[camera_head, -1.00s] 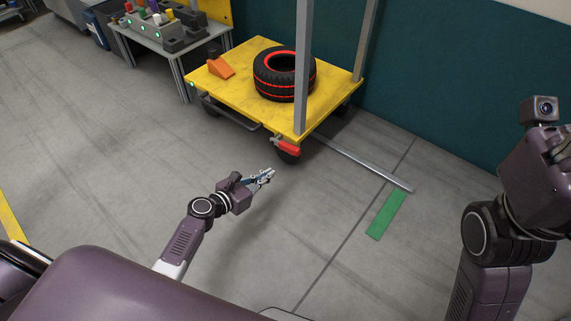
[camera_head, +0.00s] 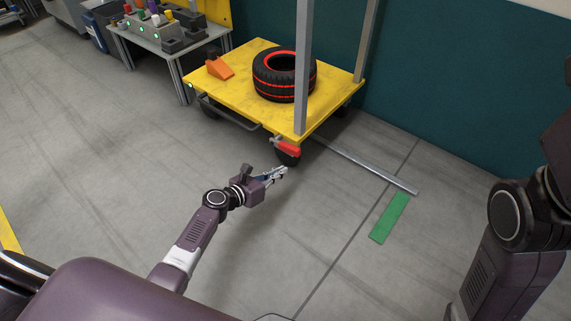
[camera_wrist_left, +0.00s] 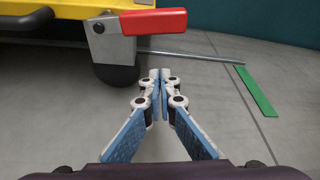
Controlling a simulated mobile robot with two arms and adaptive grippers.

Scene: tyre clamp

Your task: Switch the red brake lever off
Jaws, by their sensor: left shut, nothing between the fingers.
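The red brake lever (camera_head: 288,148) sits at the near corner of the yellow cart (camera_head: 240,112), above a black wheel. In the left wrist view the lever (camera_wrist_left: 152,22) is a red bar lying nearly level, mounted by a grey plate with a pivot at its left end. My left gripper (camera_head: 284,171) is just below and in front of the lever in the head view, apart from it. In the left wrist view my left gripper (camera_wrist_left: 160,76) is shut and empty, its fingertips lower in the picture than the lever. My right gripper is out of view.
The cart carries a black tyre (camera_head: 284,88) with red stripes, an orange wedge (camera_head: 219,67) and grey posts. A metal rail (camera_head: 365,167) and a green strip (camera_head: 389,218) lie on the floor to the right. The floor around my left arm is clear.

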